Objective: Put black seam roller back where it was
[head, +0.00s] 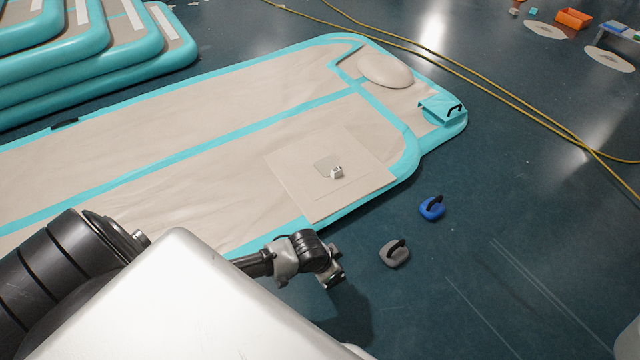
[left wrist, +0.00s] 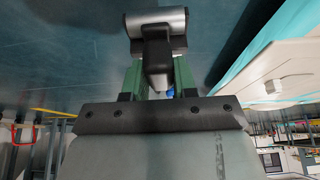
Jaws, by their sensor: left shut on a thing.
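In the left wrist view my left gripper (left wrist: 158,78) is shut on the black seam roller (left wrist: 157,48). Its dark handle sits between the green fingers, and its wide silver-and-black roller head points away from the palm. In the head view my left gripper (head: 332,276) is low, over the dark floor just off the near edge of the beige track (head: 210,115). The roller is hard to tell apart from the gripper there. My right gripper is not in view.
A square beige board (head: 305,195) with a small white item (head: 337,172) lies on the track. A grey handled weight (head: 395,255) and a blue one (head: 432,209) stand on the floor to the right. Yellow hoses (head: 490,80) cross behind. Floor at lower right is mostly clear.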

